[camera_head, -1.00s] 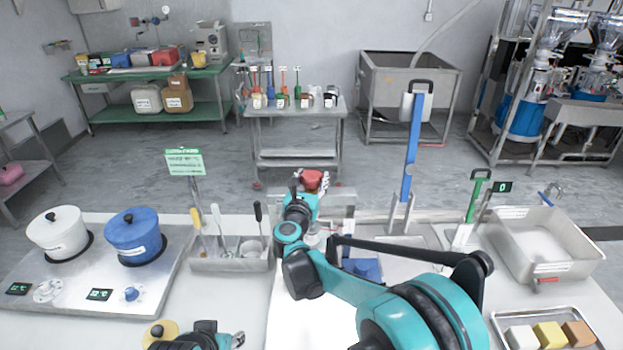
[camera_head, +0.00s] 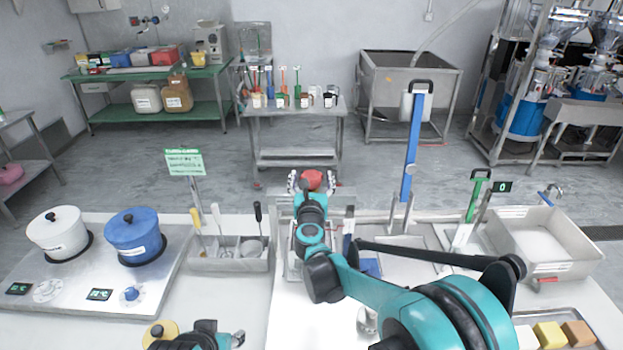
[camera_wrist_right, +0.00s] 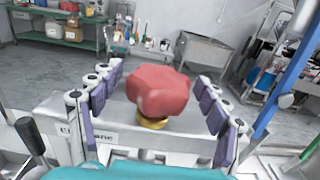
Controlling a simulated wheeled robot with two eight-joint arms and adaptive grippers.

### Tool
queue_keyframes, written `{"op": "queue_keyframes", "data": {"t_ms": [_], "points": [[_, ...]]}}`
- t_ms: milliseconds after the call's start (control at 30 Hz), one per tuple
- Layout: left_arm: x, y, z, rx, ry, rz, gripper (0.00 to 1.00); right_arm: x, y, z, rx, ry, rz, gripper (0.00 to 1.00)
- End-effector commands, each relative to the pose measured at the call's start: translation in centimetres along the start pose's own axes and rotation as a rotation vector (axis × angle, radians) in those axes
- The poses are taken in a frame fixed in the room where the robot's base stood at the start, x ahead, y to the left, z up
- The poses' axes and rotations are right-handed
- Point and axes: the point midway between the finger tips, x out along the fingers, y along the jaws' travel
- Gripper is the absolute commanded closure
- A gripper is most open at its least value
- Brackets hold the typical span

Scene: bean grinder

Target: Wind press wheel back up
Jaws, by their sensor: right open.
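The press wheel is a red lobed knob (camera_wrist_right: 160,90) on a brass collar (camera_wrist_right: 152,122), above a grey metal crossbar (camera_wrist_right: 120,135) with partly hidden lettering. In the head view the red wheel (camera_head: 313,179) shows at the far end of my right arm. My right gripper (camera_head: 312,182) is open, with its fingers on both sides of the wheel. In the right wrist view the purple-padded fingers (camera_wrist_right: 160,98) stand apart from the wheel, with gaps on the left and right. My left gripper (camera_head: 240,338) shows only in part at the bottom edge, and its jaws are unclear.
A tool holder (camera_head: 230,262) stands left of the press. White and blue pots (camera_head: 135,238) sit at the left.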

Motion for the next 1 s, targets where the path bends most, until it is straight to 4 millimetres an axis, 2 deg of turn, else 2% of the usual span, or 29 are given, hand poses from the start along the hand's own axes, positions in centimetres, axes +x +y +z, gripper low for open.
{"op": "queue_keyframes", "data": {"t_ms": [167,500,633,800,1000], "points": [[0.0,0.0,0.0,0.000,0.000,0.000,0.60,-1.1,0.1,0.0,0.000,0.000,0.001,0.24],[0.0,0.0,0.0,0.000,0.000,0.000,0.60,-8.3,0.1,0.0,0.000,0.000,0.002,0.24],[0.0,0.0,0.0,0.000,0.000,0.000,0.60,-10.4,0.1,0.0,0.000,0.000,0.002,0.24],[0.0,0.0,0.0,0.000,0.000,0.000,0.60,-11.8,0.0,0.0,0.000,0.000,0.000,0.24],[0.0,0.0,0.0,0.000,0.000,0.000,0.60,-12.0,0.0,0.0,0.000,0.000,0.000,0.24]]}}
